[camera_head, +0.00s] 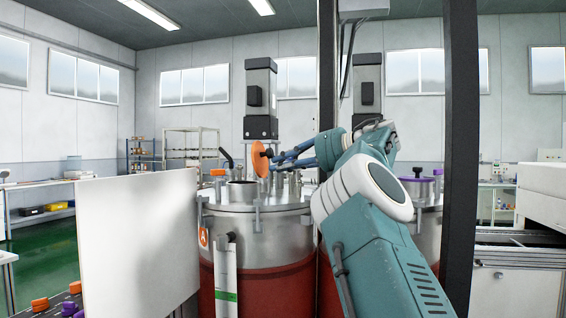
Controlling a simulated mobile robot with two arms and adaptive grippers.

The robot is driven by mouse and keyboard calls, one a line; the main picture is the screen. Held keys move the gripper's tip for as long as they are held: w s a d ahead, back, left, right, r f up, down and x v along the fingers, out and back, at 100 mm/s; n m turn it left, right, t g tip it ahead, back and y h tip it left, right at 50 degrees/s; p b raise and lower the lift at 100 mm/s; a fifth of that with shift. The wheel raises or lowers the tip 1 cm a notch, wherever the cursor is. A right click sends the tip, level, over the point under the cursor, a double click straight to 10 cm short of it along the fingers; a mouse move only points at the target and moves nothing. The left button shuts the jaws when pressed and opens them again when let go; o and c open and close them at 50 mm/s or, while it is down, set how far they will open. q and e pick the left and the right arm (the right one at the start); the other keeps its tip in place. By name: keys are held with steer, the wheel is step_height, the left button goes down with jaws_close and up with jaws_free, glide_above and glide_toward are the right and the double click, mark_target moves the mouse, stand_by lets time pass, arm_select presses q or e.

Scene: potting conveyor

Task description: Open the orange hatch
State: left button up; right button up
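The orange hatch (259,159) is a round lid standing nearly on edge above the left tank's top. A dark knob (268,153) sticks out from its right side. The round metal neck (241,192) of the tank is below and left of it, and its top looks uncovered. My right gripper (277,159) reaches in from the right, with its blue fingers at the knob side of the hatch. At this size I cannot tell whether the fingers grip the knob or are only beside it. My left gripper is not in view.
The left tank (224,232), marked A, has metal fittings on its lid. A second tank with a purple hatch (415,180) stands at right, behind my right arm. A dark post (460,150) rises close at right. A white panel (137,247) stands at front left.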

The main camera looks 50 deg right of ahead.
steer(key=o, duration=0.3)
steer(key=shift+s+r, duration=0.25)
steer(key=shift+o, duration=0.2)
steer(key=v, duration=1.2)
steer(key=shift+s, duration=0.4)
steer(key=shift+r, duration=0.15)
